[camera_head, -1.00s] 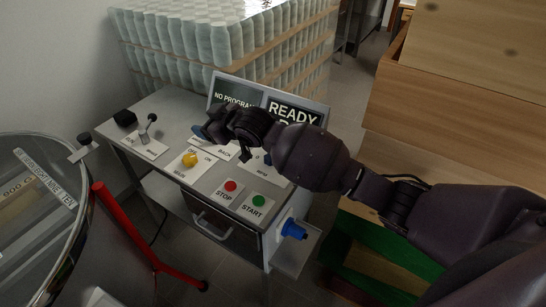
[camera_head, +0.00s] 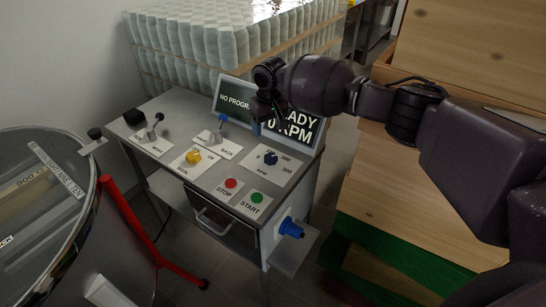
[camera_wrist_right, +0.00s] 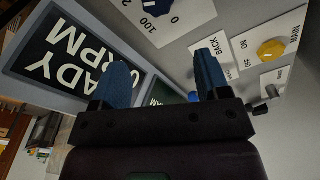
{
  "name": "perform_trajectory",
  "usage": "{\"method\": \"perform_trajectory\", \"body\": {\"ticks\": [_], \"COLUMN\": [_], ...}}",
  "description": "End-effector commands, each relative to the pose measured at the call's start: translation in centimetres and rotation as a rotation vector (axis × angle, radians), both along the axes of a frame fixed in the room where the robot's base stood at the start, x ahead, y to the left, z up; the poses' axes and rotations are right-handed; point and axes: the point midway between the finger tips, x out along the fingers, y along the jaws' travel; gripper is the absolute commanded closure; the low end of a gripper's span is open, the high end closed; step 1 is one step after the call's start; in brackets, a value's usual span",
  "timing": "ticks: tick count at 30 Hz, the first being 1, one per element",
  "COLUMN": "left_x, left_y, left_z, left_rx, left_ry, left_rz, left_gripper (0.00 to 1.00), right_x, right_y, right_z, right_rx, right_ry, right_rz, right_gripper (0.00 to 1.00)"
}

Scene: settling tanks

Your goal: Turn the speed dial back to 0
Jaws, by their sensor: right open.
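The speed dial (camera_head: 270,158) is a small dark blue knob on a white RPM plate with 100, 200 and 300 marks. It shows cut off at the top of the right wrist view (camera_wrist_right: 156,4), near the 0 and 100 marks. I cannot make out clearly where its pointer stands. My right gripper (camera_head: 266,112) hangs above and behind the dial, in front of the screens, apart from the dial. Its two blue fingers are spread and empty in the wrist view (camera_wrist_right: 165,75). My left gripper is in neither view.
The READY screen (camera_head: 298,128) shows "0 RPM", partly covered by my gripper. A blue-handled lever (camera_head: 219,126), yellow knob (camera_head: 193,156), red STOP button (camera_head: 231,183) and green START button (camera_head: 257,198) share the panel. Stacked jars (camera_head: 215,40) stand behind.

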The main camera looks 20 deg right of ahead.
Motion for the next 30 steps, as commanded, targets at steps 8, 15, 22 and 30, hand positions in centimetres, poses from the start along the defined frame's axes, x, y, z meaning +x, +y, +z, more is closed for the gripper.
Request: {"method": "perform_trajectory", "body": {"ticks": [8, 15, 22, 30], "left_x": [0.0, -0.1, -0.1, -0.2], "left_y": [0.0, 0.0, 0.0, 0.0], "left_z": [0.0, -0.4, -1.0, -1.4], "left_rx": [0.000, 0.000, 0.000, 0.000], "left_ry": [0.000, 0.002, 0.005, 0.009], "left_rz": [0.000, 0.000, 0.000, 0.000], "left_gripper": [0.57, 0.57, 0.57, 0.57], "right_x": [-1.5, -1.5, -1.5, -1.4], "right_y": [-0.3, -0.3, -0.3, -0.3], "right_z": [-0.5, -3.8, -7.7, -10.4], "right_rx": [-0.016, -0.015, -0.017, -0.015], "right_ry": [0.097, 0.096, 0.093, 0.092], "right_rz": [-0.076, -0.076, -0.074, -0.075], "right_gripper": [0.31, 0.31, 0.31, 0.31]}}
